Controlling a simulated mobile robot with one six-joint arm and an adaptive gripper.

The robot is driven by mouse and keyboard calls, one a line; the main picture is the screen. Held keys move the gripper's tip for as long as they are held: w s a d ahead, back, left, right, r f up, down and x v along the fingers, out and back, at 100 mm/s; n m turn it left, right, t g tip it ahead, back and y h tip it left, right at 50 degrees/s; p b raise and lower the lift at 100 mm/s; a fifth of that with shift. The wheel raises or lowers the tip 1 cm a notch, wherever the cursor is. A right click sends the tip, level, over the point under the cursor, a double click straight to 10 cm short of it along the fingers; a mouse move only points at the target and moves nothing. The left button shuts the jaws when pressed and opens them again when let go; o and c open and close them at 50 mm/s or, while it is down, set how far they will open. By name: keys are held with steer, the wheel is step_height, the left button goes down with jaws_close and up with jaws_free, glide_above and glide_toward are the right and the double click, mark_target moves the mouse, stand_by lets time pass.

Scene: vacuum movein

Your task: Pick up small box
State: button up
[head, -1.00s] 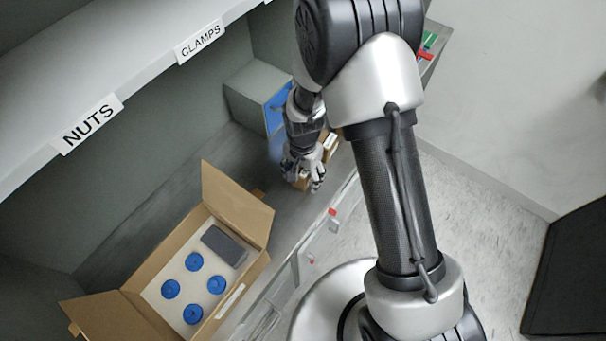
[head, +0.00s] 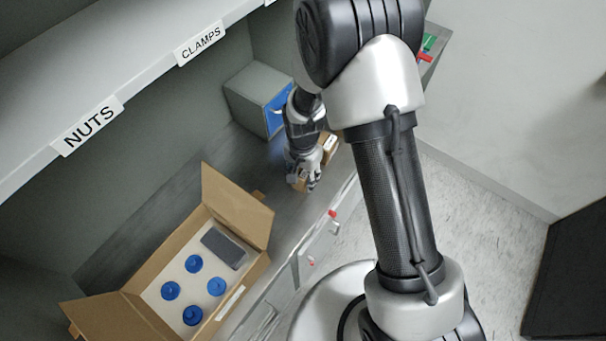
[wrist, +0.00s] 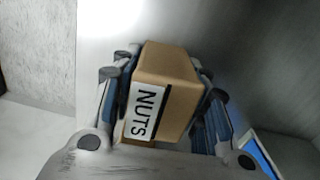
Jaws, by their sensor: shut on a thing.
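The small box (wrist: 168,84) is brown cardboard with a white label reading NUTS, in the middle of the wrist view. My gripper (wrist: 165,100) is shut on it, with one finger against each side. In the head view my gripper (head: 302,178) is over the grey counter, and only a small part of the held box (head: 299,184) shows beneath the fingers. Whether the box touches the counter or is raised is hard to tell.
A large open carton (head: 263,218) with blue round parts and a dark block stands at front left on the counter. Another brown box (head: 328,148) is just right of my gripper. A grey bin (head: 245,98) with blue stands behind. A labelled shelf (head: 140,75) overhangs at left.

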steer(key=shift+r, duration=0.1)
step_height(320, 180, up, 20)
steer(key=p, duration=0.5)
steer(key=d+f+n+b, duration=0.5)
steer(key=d+f+n, duration=0.1)
steer(key=d, duration=0.6)
steer(key=shift+d+f+n+b, duration=0.2)
steer(key=shift+f+n+b, duration=0.15)
steer(key=shift+f, duration=0.35)
steer(key=shift+d, duration=0.1)
